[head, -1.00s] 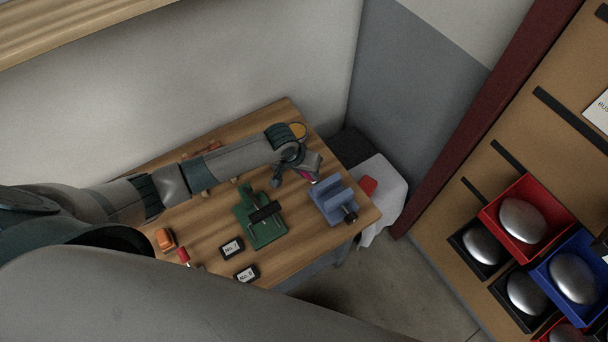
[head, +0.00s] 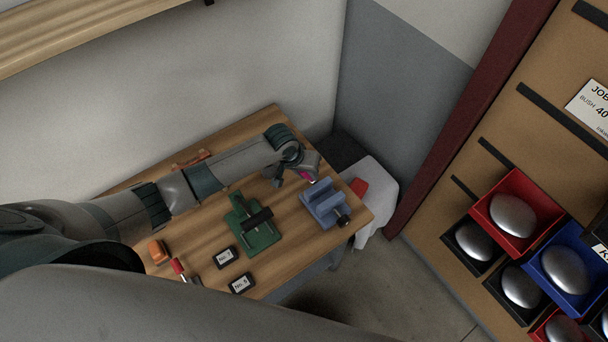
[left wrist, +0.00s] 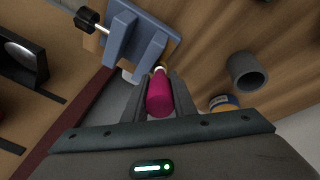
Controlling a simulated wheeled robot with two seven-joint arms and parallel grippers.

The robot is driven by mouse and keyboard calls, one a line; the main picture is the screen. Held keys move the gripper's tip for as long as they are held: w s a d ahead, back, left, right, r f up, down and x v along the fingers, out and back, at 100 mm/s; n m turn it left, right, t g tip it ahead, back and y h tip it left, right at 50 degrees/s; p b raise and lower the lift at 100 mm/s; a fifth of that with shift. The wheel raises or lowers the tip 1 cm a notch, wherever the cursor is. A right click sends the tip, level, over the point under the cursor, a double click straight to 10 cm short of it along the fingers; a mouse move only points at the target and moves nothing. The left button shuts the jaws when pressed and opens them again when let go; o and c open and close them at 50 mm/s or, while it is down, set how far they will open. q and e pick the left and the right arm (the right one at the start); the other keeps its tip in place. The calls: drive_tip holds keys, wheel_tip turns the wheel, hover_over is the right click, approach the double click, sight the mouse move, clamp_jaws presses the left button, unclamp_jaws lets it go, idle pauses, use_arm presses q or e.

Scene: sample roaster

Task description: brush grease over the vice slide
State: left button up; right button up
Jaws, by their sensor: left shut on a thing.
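The blue vice (head: 318,208) stands near the right end of the wooden table. Its two upright jaws and dark-knobbed screw also show in the left wrist view (left wrist: 148,42). My left gripper (head: 308,178) is at the vice's back left side. It is shut on a magenta handle, which I take for the brush (left wrist: 159,97). The pale tip of the brush points towards the vice, close to its near side. I cannot tell whether it touches. A round tin with an orange-yellow side (left wrist: 222,102) stands near the gripper in the left wrist view. My right gripper is out of view.
A green fixture (head: 246,236) stands left of the vice. Two dark numbered blocks (head: 226,256), an orange block (head: 158,252) and a red-handled tool (head: 178,266) lie nearer. A grey cylinder (left wrist: 247,72) stands near the tin. A white cloth (head: 377,186) lies beyond the table's right end.

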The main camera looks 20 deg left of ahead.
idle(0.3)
use_arm(q)
drive_tip(key=shift+w+d, duration=0.95)
drive_tip(key=shift+w, duration=0.25)
drive_tip(key=shift+r, duration=0.2)
drive_tip(key=shift+r, duration=2.9)
drive_tip(key=shift+r, duration=1.5)
